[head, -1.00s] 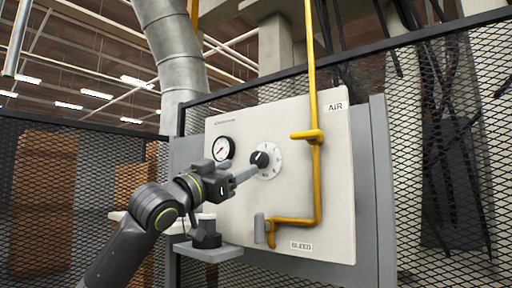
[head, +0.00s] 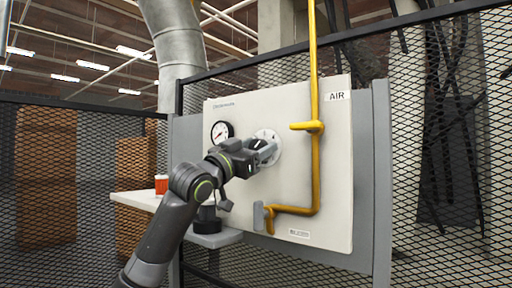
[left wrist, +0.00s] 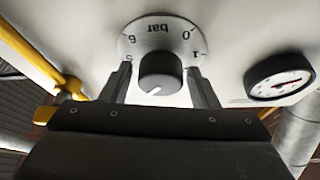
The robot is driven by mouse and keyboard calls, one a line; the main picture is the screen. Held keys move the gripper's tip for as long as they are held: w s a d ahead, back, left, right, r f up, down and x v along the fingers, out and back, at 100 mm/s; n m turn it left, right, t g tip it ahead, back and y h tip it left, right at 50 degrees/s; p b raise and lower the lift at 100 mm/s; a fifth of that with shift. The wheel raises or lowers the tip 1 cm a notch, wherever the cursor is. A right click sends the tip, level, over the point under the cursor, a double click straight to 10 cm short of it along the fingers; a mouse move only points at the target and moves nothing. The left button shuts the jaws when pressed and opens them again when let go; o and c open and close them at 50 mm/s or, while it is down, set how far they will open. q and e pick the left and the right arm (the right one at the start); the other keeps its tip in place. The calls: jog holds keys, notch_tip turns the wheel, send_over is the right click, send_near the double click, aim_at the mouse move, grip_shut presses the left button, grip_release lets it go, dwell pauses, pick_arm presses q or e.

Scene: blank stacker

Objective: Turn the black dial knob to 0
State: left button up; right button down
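The black dial knob (left wrist: 160,72) sits on a round white dial plate (left wrist: 160,27) in the left wrist view. The plate shows "bar" and the numbers 0, 1, 5 and 6, upside down. The knob's white mark shows at its lower edge, slightly left of centre, away from the 0. My left gripper (left wrist: 159,68) is open, one finger on each side of the knob with a gap to each. In the head view my left gripper (head: 268,148) is at the dial plate (head: 273,143) and hides the knob. My right gripper is in neither view.
A pressure gauge (head: 221,132) is left of the dial on the white panel (head: 290,105). A yellow pipe (head: 315,170) runs down its right side. An orange cup (head: 161,184) stands on a white shelf (head: 137,199). Mesh fencing flanks the panel.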

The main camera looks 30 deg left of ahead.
pick_arm(q)
jog(key=c, duration=0.7)
jog(key=shift+c, duration=0.4)
